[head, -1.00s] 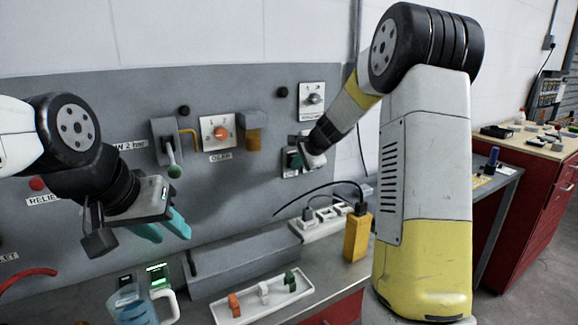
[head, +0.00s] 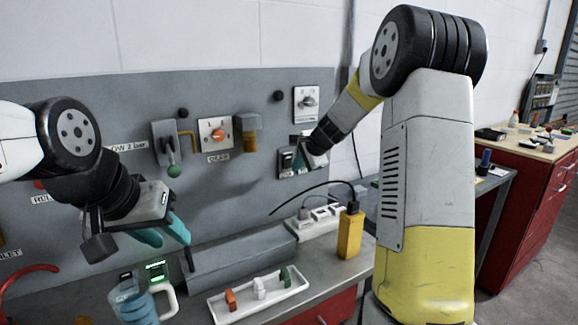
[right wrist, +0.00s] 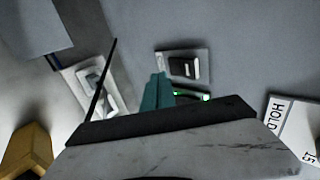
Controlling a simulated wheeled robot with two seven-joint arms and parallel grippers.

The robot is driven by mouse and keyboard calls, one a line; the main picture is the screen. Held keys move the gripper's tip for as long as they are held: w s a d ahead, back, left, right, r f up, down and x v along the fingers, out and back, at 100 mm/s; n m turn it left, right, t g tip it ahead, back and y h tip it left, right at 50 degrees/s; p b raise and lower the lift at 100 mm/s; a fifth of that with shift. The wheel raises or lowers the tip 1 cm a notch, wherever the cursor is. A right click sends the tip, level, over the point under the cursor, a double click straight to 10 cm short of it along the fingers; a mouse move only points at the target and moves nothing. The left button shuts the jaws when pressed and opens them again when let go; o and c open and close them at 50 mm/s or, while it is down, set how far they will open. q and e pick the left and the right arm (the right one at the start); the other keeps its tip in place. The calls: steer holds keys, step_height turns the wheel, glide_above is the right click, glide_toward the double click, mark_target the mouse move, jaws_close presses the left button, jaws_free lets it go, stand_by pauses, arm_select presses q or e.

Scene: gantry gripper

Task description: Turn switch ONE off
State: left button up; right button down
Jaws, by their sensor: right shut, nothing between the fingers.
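No label reading ONE is legible, so I cannot tell which switch carries that name. A small black rocker switch (right wrist: 184,67) on a light plate shows in the right wrist view. Another switch with green lights (right wrist: 192,96) is below it, partly hidden by my right gripper. My right gripper (right wrist: 157,90) is shut and empty, its teal fingertips close beside these switches; contact cannot be told. In the head view the right gripper (head: 300,160) is in front of the switch plate (head: 285,168). My left gripper (head: 164,232) is open and empty, away from the panel's right side.
The grey panel also bears an orange knob (head: 218,135), a green-tipped lever (head: 172,170) and a grey rotary switch (head: 307,103). Below are a power strip (head: 315,222), a yellow box (head: 350,234), a white tray (head: 258,296) and a jug (head: 135,304).

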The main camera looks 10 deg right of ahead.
steer(key=s+d+r, duration=0.3)
steer(key=s+r, duration=0.1)
steer(key=s, duration=0.5)
steer(key=shift+d, duration=0.35)
steer(key=shift+r, duration=0.1)
steer(key=s+a+r+n+g, duration=0.15)
steer(key=s+n, duration=0.25)
steer(key=s, duration=0.4)
steer(key=s+a+r+n, duration=0.2)
steer(key=s+a+n, duration=0.1)
steer(key=s, duration=0.4)
steer(key=s+f+n+h, duration=0.1)
steer(key=s+f+n, duration=0.2)
steer(key=s+n, duration=0.4)
steer(key=s+g, duration=0.1)
steer(key=s, duration=0.8)
steer(key=shift+s+d, duration=0.2)
steer(key=shift+d, duration=0.1)
